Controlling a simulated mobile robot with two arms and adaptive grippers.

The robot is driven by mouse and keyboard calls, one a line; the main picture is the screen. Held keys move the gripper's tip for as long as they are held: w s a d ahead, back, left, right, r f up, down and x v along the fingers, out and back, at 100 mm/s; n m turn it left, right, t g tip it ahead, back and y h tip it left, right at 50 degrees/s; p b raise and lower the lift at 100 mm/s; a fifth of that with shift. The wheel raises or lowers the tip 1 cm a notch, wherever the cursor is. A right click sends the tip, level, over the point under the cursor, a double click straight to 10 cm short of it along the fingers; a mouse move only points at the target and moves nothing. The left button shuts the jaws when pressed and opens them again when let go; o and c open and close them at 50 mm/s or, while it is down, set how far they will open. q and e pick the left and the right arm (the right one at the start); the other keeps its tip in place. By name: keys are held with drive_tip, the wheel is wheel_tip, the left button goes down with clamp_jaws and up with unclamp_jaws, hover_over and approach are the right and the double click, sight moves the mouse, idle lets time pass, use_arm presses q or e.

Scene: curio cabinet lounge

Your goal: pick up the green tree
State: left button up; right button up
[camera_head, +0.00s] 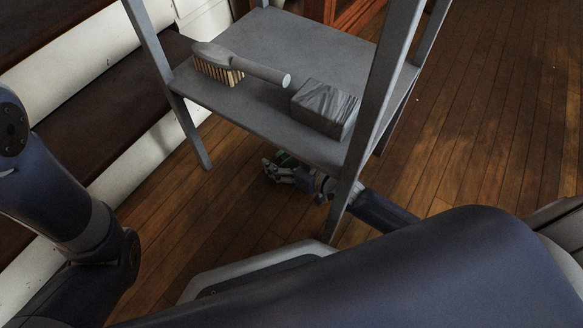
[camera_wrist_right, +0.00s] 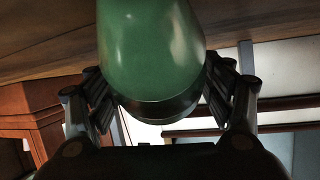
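The green tree shows in the right wrist view as a smooth, glossy green body (camera_wrist_right: 150,45) with a dark band at its near end. The top of it is cut off by the frame edge. My right gripper (camera_wrist_right: 157,95) has its finger pads against both sides of it. In the head view my right gripper (camera_head: 281,169) is low, below the shelf board, with a small patch of green (camera_head: 285,158) between its fingers. The shelf partly hides it. My left arm is at the left of the head view, but its gripper is outside the frame.
A grey shelf stand (camera_head: 262,118) rises over my right gripper, its legs close to my right arm. A brush (camera_head: 240,66) and a grey block (camera_head: 324,107) lie on its board. Dark, white-faced steps (camera_head: 110,115) are at the left. Wooden floor (camera_head: 480,120) is clear at the right.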

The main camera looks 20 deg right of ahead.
drive_tip(key=c, duration=0.7)
drive_tip(key=shift+r, duration=0.15)
wheel_tip(320, 180, up, 10)
drive_tip(key=p, duration=0.8)
drive_tip(key=shift+p, duration=0.3)
